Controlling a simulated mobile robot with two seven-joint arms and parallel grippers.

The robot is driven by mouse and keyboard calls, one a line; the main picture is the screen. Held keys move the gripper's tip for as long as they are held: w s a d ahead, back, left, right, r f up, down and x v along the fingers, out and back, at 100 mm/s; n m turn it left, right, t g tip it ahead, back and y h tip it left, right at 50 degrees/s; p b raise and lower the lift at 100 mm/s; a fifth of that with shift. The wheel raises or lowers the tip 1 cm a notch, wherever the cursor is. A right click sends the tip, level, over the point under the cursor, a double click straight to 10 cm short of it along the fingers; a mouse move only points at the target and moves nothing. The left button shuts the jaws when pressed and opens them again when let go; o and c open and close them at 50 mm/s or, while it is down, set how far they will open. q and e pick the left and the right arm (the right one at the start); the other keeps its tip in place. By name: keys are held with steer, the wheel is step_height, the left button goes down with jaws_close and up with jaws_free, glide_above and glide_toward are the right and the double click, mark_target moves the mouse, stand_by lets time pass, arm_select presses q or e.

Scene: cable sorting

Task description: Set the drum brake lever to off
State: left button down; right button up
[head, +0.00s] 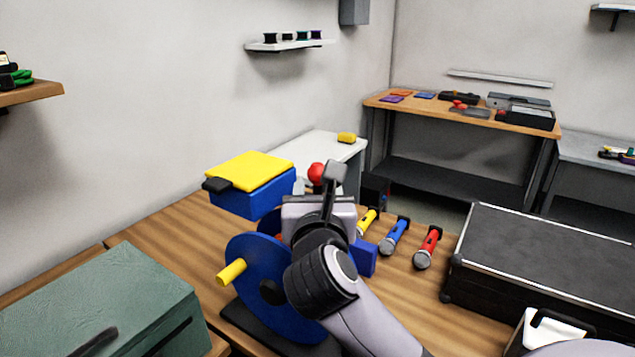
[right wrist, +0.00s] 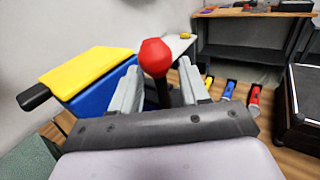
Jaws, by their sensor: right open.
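The drum brake lever has a red knob (head: 316,173) on a dark stem, which stands up behind my right gripper in the head view. In the right wrist view the red knob (right wrist: 156,57) and its stem stand between the two fingers of my right gripper (right wrist: 160,90). The fingers are open, with gaps beside the stem, and I cannot tell whether either touches it. The blue cable drum (head: 253,262) with a yellow crank handle (head: 231,272) sits on a dark base, partly hidden by my right arm. My left gripper is not in view.
A blue box with a yellow lid (head: 250,167) is left of the lever. A green case (head: 100,300) is at front left. Yellow, blue (head: 394,236) and red (head: 427,248) microphones lie right of the drum, beside a black case (head: 550,260). Shelves and benches stand behind.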

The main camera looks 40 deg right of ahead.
steer(key=shift+w+d, duration=0.2)
steer(key=shift+w, duration=0.1)
jaws_close()
